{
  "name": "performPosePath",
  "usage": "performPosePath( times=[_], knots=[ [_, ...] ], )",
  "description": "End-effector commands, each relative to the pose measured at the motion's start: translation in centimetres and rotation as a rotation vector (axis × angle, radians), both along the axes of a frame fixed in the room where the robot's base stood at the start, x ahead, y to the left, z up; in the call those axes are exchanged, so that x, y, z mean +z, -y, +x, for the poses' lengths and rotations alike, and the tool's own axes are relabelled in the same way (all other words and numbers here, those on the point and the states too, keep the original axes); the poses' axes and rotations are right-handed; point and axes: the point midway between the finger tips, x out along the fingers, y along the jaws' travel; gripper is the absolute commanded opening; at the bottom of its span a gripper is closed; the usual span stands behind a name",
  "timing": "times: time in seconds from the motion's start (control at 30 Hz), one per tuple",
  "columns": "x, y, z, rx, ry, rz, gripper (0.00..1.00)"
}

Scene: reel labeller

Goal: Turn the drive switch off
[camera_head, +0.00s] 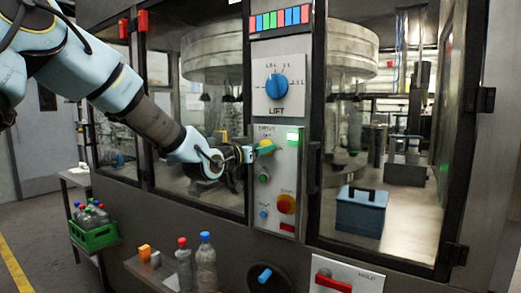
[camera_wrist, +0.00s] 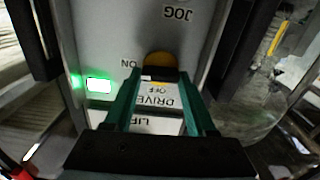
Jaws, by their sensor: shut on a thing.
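The drive switch has a yellow-orange knob (camera_wrist: 160,62) on the grey control panel (camera_wrist: 105,35), beside labels reading ON, OFF and DRIVE, upside down in the wrist view. My gripper (camera_wrist: 160,75) has green fingers closed around the sides of this knob. In the head view my gripper (camera_head: 258,149) reaches the panel from the left, and a yellow bit of the knob (camera_head: 267,145) shows at its tips. A lit green lamp (camera_head: 293,137) is right of the switch; it also glows in the wrist view (camera_wrist: 98,85). The fingers partly hide the knob, so I cannot tell its exact setting.
Above is a blue LIFT dial (camera_head: 277,87). Below are a green button (camera_head: 264,178) and a red button on yellow (camera_head: 286,204). Glass doors with dark frames flank the panel. Bottles (camera_head: 205,262) and a green crate (camera_head: 94,236) stand lower left.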

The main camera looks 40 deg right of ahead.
Motion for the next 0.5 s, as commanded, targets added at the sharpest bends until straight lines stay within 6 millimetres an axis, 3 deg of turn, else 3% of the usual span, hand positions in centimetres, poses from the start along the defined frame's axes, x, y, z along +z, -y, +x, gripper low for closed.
performPosePath(
  times=[0.5],
  knots=[
    [-0.25, -0.08, 0.23, 0.001, -0.391, -0.103, 0.01]
  ],
)
